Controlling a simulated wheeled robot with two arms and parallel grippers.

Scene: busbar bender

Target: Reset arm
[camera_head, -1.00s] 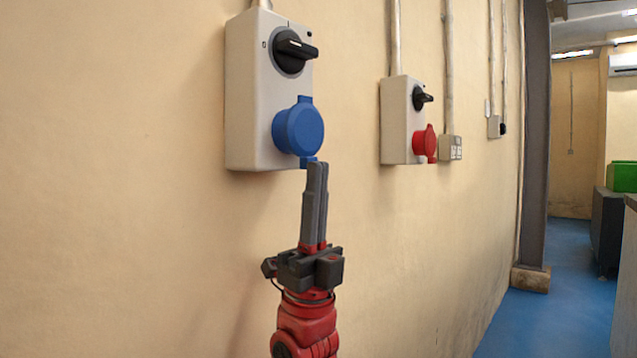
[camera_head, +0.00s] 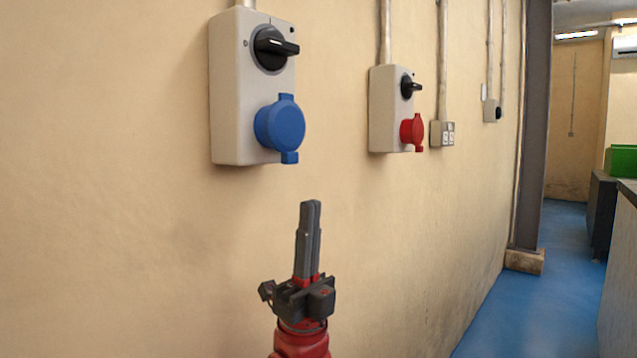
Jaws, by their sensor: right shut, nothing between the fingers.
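My right gripper (camera_head: 311,207) points upward at the lower middle of the head view. Its two grey fingers are shut together with nothing between them. It stands apart from the wall boxes, below and a little right of the blue socket cover (camera_head: 280,127). That round cover is closed and sits on a white switch box (camera_head: 232,92) with a black rotary knob (camera_head: 272,48). My left gripper is not in view.
A second white box (camera_head: 385,110) with a red socket cover (camera_head: 412,131) is farther along the beige wall (camera_head: 110,240). A small outlet box (camera_head: 442,134) is beside it. A grey column (camera_head: 530,140) stands at the right. Blue floor (camera_head: 540,320) is clear there.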

